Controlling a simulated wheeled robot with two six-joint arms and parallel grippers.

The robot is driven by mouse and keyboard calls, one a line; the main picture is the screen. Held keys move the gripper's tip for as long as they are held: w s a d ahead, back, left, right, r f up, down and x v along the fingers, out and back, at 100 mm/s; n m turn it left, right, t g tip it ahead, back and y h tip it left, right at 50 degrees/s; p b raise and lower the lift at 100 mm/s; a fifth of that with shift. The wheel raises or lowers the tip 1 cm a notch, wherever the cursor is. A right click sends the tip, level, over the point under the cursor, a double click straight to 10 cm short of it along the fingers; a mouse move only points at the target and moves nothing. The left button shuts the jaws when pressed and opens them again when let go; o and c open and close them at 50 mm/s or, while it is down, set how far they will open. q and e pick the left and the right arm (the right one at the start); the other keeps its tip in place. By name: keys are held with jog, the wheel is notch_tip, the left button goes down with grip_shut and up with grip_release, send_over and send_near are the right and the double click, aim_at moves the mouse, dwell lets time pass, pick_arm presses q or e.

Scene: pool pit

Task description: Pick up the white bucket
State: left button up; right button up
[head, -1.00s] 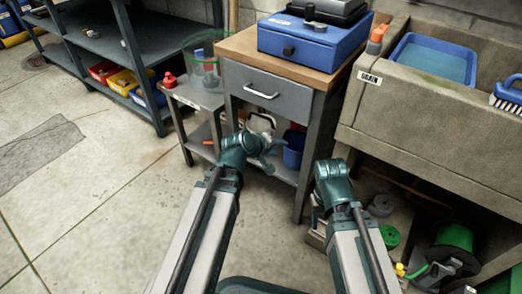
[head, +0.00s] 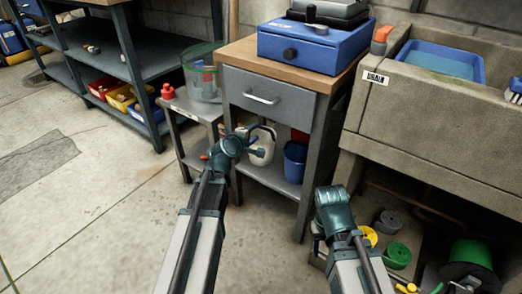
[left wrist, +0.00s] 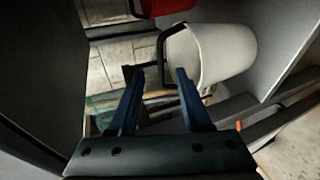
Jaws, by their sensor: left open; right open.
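The white bucket (head: 262,150) stands on the lower shelf of the wood-topped drawer table, partly hidden by my left gripper. My left gripper (head: 246,133) is open, at the bucket's upper left. In the left wrist view, the bucket (left wrist: 228,52) lies beyond the open left fingers (left wrist: 157,78). Its dark handle (left wrist: 162,48) runs down close to the right fingertip; I cannot tell whether they touch. My right gripper (head: 320,228) is low in front of the sink, its fingers mostly hidden by its wrist.
A blue bucket (head: 295,160) stands right of the white one, with a red thing behind it. The table's drawer (head: 265,97) overhangs the shelf, and its legs frame the opening. A small side table (head: 195,108) is left. The stone sink (head: 430,125) is right. Floor at left is clear.

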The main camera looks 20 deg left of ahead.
aim_at(261, 127)
pick_arm(q)
jog(key=shift+x, duration=1.1)
jog(key=shift+a+b+x, duration=0.2)
jog(key=shift+b+x, duration=0.35)
jog(key=shift+x, duration=0.8)
jog(key=shift+a+b+x, duration=0.2)
jog(key=shift+b+x, duration=0.35)
jog(key=shift+x, duration=0.75)
jog(key=shift+s, duration=0.1)
grip_shut()
jog(key=shift+d, duration=0.1)
